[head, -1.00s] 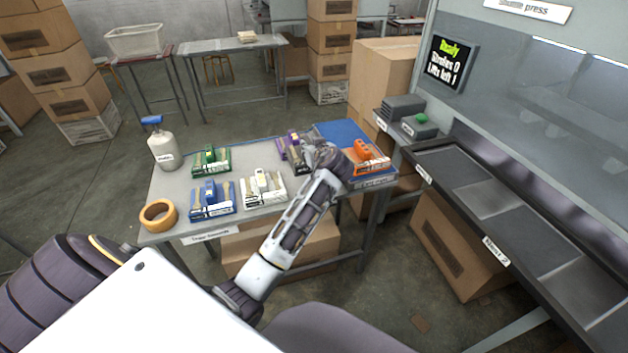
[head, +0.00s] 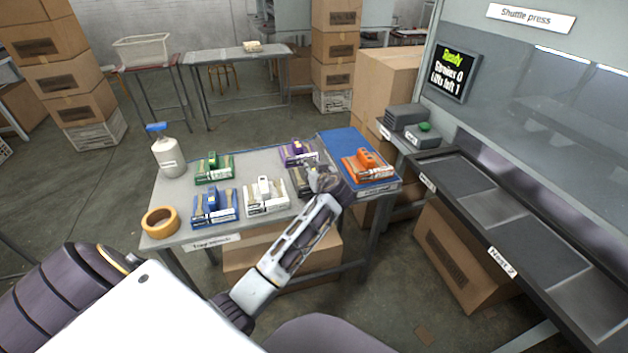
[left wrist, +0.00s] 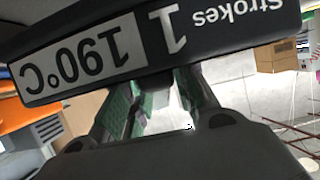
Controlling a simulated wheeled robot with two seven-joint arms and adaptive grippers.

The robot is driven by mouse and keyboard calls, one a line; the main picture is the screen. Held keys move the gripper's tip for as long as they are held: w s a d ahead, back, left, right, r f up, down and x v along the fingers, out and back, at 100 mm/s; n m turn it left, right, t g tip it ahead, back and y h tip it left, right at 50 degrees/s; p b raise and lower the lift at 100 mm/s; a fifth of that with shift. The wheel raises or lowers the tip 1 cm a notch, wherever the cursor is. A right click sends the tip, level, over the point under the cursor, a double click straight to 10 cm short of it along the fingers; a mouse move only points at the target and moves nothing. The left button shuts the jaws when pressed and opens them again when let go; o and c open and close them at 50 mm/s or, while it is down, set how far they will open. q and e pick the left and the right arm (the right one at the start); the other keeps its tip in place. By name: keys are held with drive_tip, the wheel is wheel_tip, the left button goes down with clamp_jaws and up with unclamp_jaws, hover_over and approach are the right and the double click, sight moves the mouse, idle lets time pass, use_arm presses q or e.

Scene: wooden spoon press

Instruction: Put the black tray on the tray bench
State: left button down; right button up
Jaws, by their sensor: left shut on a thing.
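The black tray (head: 301,184) is at the right middle of the grey bench (head: 262,156), partly hidden behind my left gripper. My left gripper (head: 318,180) is shut on it. I cannot tell whether the tray touches the bench top. In the left wrist view the tray's dark edge (left wrist: 158,50) fills the top, with an upside-down label reading 190°C, 1 and Strokes. The gripper's fingers (left wrist: 160,105) show below it with green pads. The bench's front label (head: 212,243) is blurred. My right gripper is not in view.
Green (head: 213,168), blue (head: 214,206), white (head: 266,197) and purple (head: 298,152) trays share the bench. An orange tray (head: 368,166) lies on a blue mat (head: 345,142). A bottle (head: 168,155) and tape ring (head: 160,222) are left. The press (head: 540,80) stands right.

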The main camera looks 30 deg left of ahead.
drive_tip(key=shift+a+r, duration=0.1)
use_arm(q)
drive_tip(key=shift+f, duration=1.85)
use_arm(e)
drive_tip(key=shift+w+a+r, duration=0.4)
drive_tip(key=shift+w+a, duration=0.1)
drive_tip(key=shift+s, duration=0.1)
